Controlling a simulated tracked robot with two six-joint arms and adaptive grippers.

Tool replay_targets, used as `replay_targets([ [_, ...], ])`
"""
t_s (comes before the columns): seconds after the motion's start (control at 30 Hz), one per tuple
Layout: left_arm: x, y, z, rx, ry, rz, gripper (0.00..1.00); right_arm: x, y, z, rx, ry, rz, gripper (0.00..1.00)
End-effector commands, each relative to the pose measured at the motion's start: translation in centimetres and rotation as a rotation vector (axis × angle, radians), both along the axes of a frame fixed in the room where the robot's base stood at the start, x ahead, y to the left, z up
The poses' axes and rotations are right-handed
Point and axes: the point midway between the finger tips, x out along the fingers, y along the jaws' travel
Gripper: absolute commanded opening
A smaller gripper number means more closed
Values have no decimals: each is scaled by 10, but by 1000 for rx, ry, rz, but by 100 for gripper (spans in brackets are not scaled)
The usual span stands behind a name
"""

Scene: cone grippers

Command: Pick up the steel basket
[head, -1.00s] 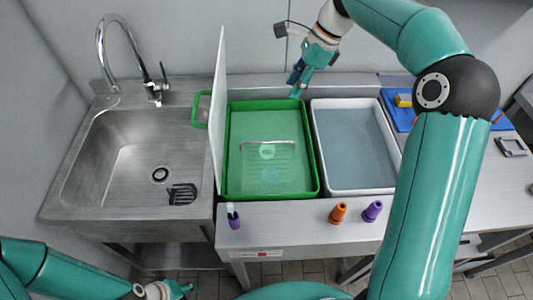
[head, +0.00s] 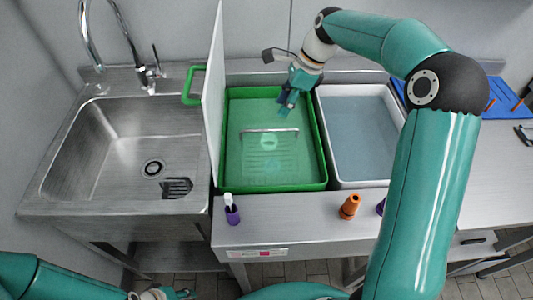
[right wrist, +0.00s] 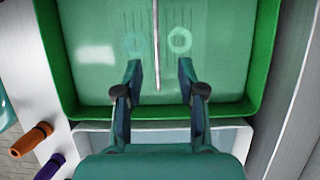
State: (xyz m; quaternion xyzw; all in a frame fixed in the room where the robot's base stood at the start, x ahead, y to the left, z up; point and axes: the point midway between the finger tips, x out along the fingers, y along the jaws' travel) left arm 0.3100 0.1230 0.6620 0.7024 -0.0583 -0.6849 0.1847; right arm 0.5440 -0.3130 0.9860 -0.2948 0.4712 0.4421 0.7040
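The steel basket's thin handle (head: 270,131) spans the middle of the green tub (head: 325,165). The basket's body is hard to make out under the greenish liquid; only faint slots show. In the right wrist view the handle (right wrist: 156,35) runs up the picture, beyond and between my fingertips. My right gripper (head: 286,108) is over the tub's back right part, apart from the handle. Its two fingers are spread and empty in the right wrist view (right wrist: 160,64). My left gripper (head: 165,294) is low at the bottom edge, partly cut off.
A pale ring (head: 268,141) shows by the handle. A white upright panel (head: 212,95) stands between tub and sink (head: 105,145). A white tray (head: 338,170) adjoins the tub's right side.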

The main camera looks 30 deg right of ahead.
Motion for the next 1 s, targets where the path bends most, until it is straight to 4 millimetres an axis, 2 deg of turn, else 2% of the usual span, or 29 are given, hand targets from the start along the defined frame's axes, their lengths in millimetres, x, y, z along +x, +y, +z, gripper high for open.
replay_targets([
  [0.1, 0, 0, 0, 0, 0, 0, 37, 3, 9, -24, 2, 3, 2, 40],
  [0.2, 0, 0, 0, 0, 0, 0, 37, 6, 14, -37, 1, 2, 1, 40],
  [0.47, 0, 0, 2, 0, 0, 0, 37, 9, 20, -53, 0, 0, 0, 40],
  [0.8, 0, 0, 9, 0, 0, 0, 37, 13, 34, -93, 1, 1, -1, 40],
  [1.0, 0, 0, 9, 0, 0, 0, 37, 14, 35, -98, -1, -1, -2, 40],
])
